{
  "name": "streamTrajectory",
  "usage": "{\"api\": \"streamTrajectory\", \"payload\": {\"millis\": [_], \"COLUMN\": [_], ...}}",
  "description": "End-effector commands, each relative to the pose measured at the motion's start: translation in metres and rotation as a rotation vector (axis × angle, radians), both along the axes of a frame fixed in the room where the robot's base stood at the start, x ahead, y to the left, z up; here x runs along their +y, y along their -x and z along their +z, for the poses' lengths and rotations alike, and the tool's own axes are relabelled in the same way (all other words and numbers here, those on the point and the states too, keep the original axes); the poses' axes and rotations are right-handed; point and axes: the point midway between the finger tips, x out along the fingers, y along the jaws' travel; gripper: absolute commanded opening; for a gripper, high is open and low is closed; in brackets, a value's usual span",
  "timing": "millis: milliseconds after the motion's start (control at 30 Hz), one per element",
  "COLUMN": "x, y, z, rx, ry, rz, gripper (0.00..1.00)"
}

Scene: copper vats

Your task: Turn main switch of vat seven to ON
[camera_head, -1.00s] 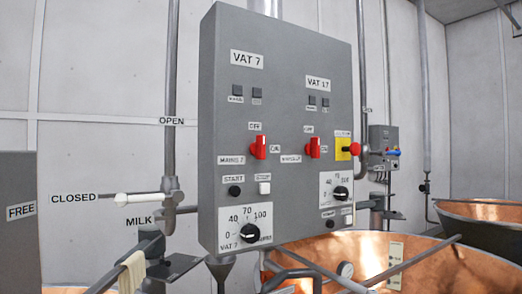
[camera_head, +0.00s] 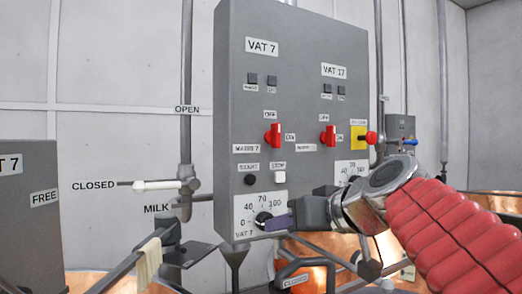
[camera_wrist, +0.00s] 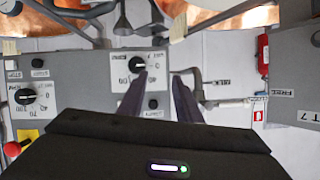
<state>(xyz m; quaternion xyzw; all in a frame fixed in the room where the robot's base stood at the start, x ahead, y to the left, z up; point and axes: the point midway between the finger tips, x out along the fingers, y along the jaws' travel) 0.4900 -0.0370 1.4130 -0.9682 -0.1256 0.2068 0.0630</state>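The grey control panel (camera_head: 304,95) fills the middle of the head view, with a VAT 7 column on its left. The red main switch of vat seven (camera_head: 273,135) stands upright, toward its OFF label (camera_head: 270,114); its ON label (camera_head: 290,137) is to the right. My gripper (camera_head: 277,223) is below the switch, in front of the vat seven dial (camera_head: 264,220), with nothing held. The wrist view is upside down: my gripper's two fingers (camera_wrist: 159,84) are apart near that dial (camera_wrist: 138,64). The vat seven switch is hidden there behind the gripper body.
The red vat 17 switch (camera_head: 328,136) and the yellow-backed red emergency button (camera_head: 371,138) are to the right. START (camera_head: 250,180) and STOP (camera_head: 279,177) buttons lie between switch and dial. A white-handled valve lever (camera_head: 155,185) stands left. Copper vats (camera_head: 315,268) are below.

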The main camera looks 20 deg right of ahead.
Motion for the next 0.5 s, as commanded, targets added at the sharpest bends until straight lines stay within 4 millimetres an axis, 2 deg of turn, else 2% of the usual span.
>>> {"api": "streamTrajectory", "payload": {"millis": [33,100,233,333,400,500], "x": [-0.015,-0.031,-0.057,-0.070,-0.075,-0.076], "y": [-0.010,-0.020,-0.029,-0.031,-0.031,-0.030], "z": [0.028,0.067,0.127,0.157,0.168,0.173], "rx": [-0.064,-0.159,-0.312,-0.389,-0.418,-0.432], "ry": [0.004,0.014,0.045,0.065,0.073,0.078], "rz": [-0.007,-0.006,-0.011,-0.015,-0.015,-0.015], "gripper": [0.31,0.31,0.31,0.31,0.31,0.31]}}
